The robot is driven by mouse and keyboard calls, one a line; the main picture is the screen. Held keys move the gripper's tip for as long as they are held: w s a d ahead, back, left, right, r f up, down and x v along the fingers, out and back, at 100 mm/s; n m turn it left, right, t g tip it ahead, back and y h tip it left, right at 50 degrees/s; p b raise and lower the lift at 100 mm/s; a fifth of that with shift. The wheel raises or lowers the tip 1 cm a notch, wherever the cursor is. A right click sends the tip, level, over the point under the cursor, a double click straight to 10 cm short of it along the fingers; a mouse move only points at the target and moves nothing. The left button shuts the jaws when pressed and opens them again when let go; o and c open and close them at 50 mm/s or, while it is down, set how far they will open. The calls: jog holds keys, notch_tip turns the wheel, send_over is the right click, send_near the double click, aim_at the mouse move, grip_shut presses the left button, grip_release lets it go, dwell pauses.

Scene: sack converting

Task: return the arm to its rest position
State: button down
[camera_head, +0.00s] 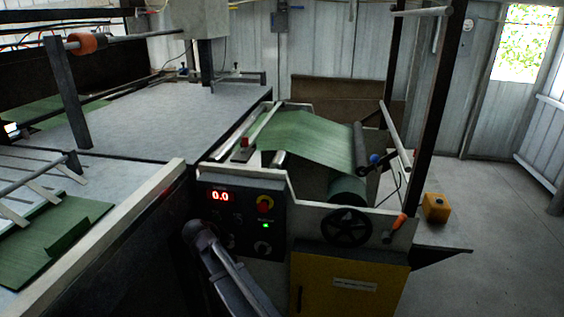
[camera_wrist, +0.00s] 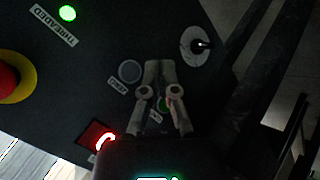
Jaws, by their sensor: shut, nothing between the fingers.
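My arm (camera_head: 232,272) rises from the bottom of the head view to the front of the dark control panel (camera_head: 279,240). My gripper (camera_wrist: 158,66) shows in the wrist view, its two fingers together and empty, with the panel face behind them. The fingers partly cover a green button (camera_wrist: 164,104). I cannot tell whether the fingertips touch the panel. In the head view the fingers cannot be made out.
The panel carries a red display (camera_head: 221,196) reading 0.0, an emergency stop (camera_head: 264,204) and a lit green lamp (camera_wrist: 67,13) labelled THREADED. A handwheel (camera_head: 346,227) and yellow cabinet (camera_head: 345,285) lie right. A pale machine rail (camera_head: 115,226) runs left. Floor at right is mostly clear.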

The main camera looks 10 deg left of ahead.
jog(key=d+f+m+g, duration=0.2)
jog(key=d, duration=1.1)
jog(key=s+d+f+m+g+y, duration=0.15)
jog(key=s+d, duration=0.35)
jog(key=d, duration=0.5)
jog(key=s+d+f+m+g, duration=0.1)
jog(key=s+d+m+g, duration=0.3)
jog(key=d, duration=0.6)
jog(key=s+d+f+m+g+y, duration=0.1)
jog(key=s+d+m, duration=0.1)
jog(key=s+d, duration=0.65)
notch_tip(320, 180, up, 18)
jog(key=w+d+p, duration=0.2)
jog(key=p, duration=1.6)
jog(key=shift+w+r+p, duration=0.25)
jog(key=shift+w+p, duration=0.05)
jog(key=shift+w, duration=0.05)
jog(key=shift+d+n, duration=0.1)
jog(key=shift+n, duration=0.15)
